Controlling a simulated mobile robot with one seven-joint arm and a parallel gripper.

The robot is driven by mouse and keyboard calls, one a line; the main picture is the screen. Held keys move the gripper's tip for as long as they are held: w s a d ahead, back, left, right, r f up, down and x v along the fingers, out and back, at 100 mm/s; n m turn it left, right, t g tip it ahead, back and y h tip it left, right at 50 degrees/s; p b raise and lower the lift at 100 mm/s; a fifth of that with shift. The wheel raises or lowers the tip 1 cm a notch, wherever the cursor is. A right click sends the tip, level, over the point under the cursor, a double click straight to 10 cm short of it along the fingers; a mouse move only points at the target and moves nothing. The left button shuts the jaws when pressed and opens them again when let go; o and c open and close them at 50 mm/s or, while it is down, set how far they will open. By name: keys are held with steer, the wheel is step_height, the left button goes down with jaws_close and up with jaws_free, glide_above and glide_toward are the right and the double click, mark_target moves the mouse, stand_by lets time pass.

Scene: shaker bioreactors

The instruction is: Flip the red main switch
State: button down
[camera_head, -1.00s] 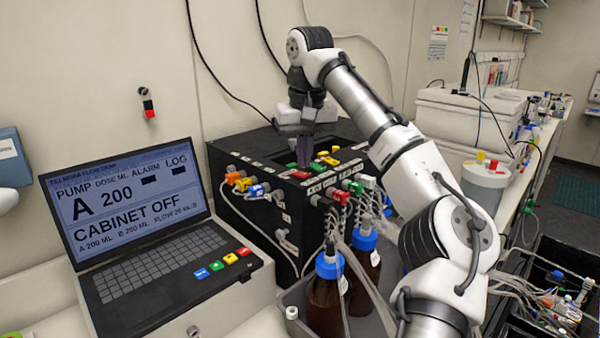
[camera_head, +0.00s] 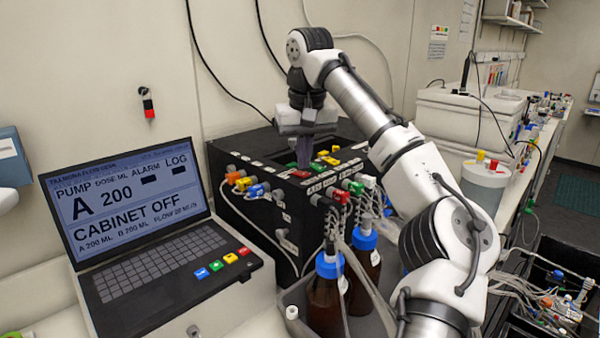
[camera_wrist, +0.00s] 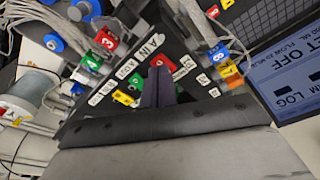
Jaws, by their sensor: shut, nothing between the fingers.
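A red switch (camera_head: 301,175) sits on the top of a black cabinet (camera_head: 255,165), at its front edge beside green and yellow ones. My gripper (camera_head: 304,164) points down just above and behind it, with dark fingers shut and empty. In the wrist view the fingertips (camera_wrist: 160,73) overlap the lower part of the red switch (camera_wrist: 163,63); I cannot tell whether they touch it. A partly covered label reading "A IN" (camera_wrist: 150,45) lies beside it. The laptop screen (camera_head: 130,200) reads "CABINET OFF".
Coloured plugs and tubes (camera_head: 345,195) crowd the cabinet front. Brown bottles with blue caps (camera_head: 328,300) stand before it in a grey tray (camera_head: 293,300). Yellow (camera_head: 331,160) and green (camera_head: 316,166) switches are close to my fingers.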

mark_target(304, 174)
steer(key=shift+f+b, duration=0.3)
steer(key=shift+f, duration=0.4)
stand_by(0.3)
step_height(304, 174, up, 3)
steer(key=shift+f+p, duration=0.15)
steer(key=shift+p, duration=1.05)
steer(key=shift+r, duration=2.15)
